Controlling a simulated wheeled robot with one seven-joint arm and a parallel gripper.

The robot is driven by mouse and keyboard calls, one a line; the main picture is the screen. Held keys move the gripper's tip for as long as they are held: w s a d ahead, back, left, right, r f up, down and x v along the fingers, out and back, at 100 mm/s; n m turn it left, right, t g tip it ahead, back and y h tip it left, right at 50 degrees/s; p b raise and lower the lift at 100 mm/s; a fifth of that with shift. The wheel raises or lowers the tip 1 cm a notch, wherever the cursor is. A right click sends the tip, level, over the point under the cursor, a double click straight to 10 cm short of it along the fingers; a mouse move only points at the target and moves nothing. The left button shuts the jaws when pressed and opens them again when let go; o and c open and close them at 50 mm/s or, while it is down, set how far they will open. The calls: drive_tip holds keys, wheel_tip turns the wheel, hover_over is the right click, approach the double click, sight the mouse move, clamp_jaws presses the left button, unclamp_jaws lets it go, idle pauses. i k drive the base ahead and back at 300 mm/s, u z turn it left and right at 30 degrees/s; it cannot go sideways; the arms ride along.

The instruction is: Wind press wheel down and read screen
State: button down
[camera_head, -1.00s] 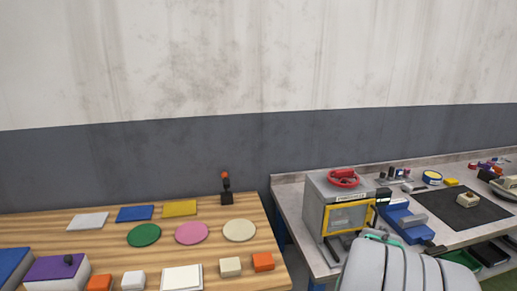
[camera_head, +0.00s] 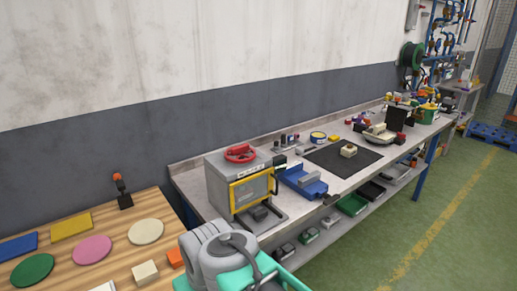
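The press (camera_head: 232,190) is a grey box with a yellow-framed front window, standing at the near left end of the grey workbench. Its red wheel (camera_head: 240,153) lies flat on top. A small dark screen-like part (camera_head: 280,161) sits at the top right of the press; I cannot read anything on it. My gripper's fingertips are not visible.
A blue vise-like fixture (camera_head: 303,183) stands right of the press, with a black mat (camera_head: 328,158) beyond it. A wooden table (camera_head: 150,206) with coloured discs and blocks is at left. Bins (camera_head: 352,204) sit on the bench's lower shelf. Green floor (camera_head: 440,220) is open at right.

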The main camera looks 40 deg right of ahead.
sight(239, 151)
drive_tip(key=z, duration=0.85)
drive_tip(key=k, duration=0.2)
drive_tip(key=z, duration=0.2)
drive_tip(key=i, duration=1.1)
drive_tip(key=u, duration=0.7)
